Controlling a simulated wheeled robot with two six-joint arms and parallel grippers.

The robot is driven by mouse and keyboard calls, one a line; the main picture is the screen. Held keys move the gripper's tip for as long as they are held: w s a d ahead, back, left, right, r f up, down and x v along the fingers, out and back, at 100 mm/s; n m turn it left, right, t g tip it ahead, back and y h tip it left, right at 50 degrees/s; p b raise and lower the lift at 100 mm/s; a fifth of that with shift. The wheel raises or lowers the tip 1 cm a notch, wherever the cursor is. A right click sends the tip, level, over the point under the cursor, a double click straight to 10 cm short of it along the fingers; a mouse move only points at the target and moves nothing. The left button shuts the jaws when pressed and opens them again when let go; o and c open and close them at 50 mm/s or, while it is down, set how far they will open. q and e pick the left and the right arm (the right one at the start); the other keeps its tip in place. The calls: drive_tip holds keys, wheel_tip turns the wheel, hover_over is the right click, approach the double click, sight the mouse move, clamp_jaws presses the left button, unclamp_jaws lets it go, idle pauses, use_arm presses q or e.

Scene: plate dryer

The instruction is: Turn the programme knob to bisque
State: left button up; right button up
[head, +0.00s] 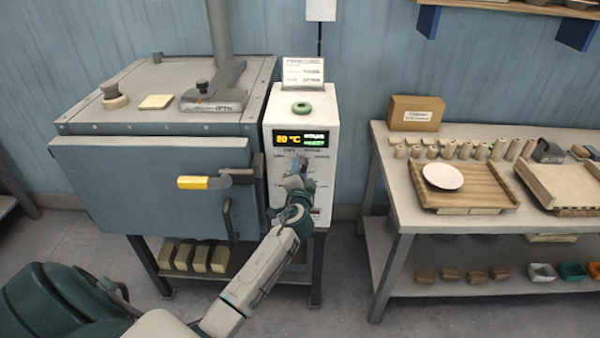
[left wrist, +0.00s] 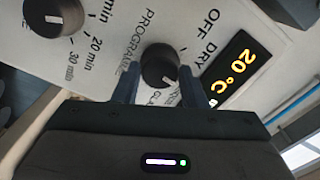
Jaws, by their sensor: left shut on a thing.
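In the head view the gripper hides the knob. My right gripper is in neither view.
A second black knob (left wrist: 52,15) with minute marks sits beside it. The display (head: 301,139) reads 20 °C. The kiln door (head: 150,185) with its yellow handle (head: 200,183) is left of the box. A workbench (head: 400,200) stands right, beyond a floor gap.

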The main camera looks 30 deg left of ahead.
use_arm(q)
drive_tip(key=shift+m, duration=1.6)
drive_tip(key=o, duration=1)
drive_tip(key=b+v, duration=0.2)
drive_tip(key=v, duration=0.9)
drive_tip(key=shift+b, duration=0.35)
drive_tip(key=shift+a+f, duration=0.1)
